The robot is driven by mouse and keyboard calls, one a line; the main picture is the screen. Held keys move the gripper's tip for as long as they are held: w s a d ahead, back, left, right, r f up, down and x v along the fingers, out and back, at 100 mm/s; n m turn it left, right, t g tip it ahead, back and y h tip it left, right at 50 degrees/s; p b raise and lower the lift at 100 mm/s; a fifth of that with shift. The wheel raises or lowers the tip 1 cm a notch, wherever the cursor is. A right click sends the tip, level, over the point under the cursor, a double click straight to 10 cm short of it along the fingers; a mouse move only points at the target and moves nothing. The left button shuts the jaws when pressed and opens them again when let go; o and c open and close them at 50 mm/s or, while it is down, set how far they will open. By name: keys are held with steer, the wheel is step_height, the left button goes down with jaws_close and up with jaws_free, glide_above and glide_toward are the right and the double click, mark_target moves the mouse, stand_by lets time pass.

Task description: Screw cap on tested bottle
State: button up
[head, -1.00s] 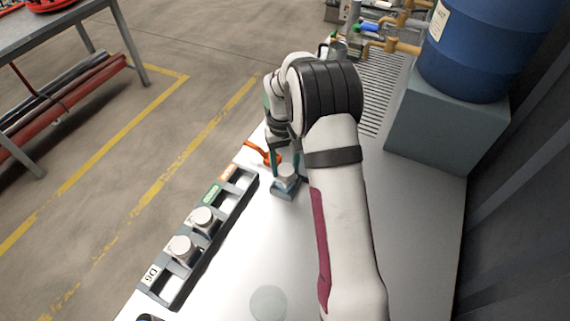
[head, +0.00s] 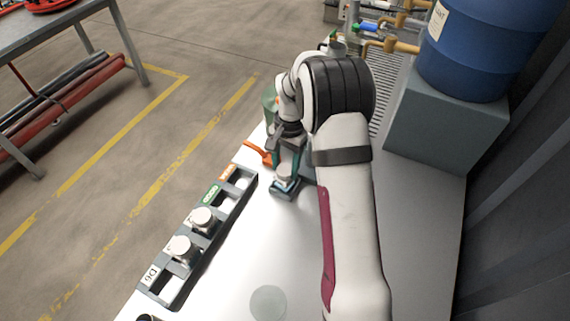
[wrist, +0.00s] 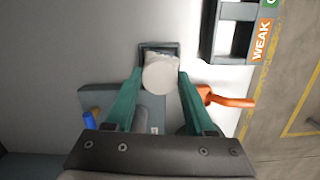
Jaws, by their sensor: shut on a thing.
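A bottle with a white round cap (head: 284,171) stands upright in a small grey holder (head: 285,190) on the white bench. The wrist view shows the cap (wrist: 161,75) from above, between my two green fingers, with the holder (wrist: 159,46) just beyond. My gripper (head: 288,163) is shut on the cap; it also shows in the wrist view (wrist: 159,78). The bottle's body is mostly hidden, and I cannot tell how tightly the cap sits.
A dark rack (head: 222,209) with two white-capped bottles stands to the left, with green and orange labels; the orange one reads WEAK. An orange tool (head: 258,152) lies near the holder. A translucent disc (head: 268,303) lies in front. A blue barrel (head: 480,55) stands at back right.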

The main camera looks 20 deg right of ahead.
steer(key=shift+m, duration=0.6)
steer(key=o, duration=1.3)
steer(key=shift+o, duration=0.4)
steer(key=shift+o, duration=0.6)
steer(key=shift+r, duration=0.2)
steer(key=shift+r, duration=1.2)
steer(key=shift+r, duration=0.15)
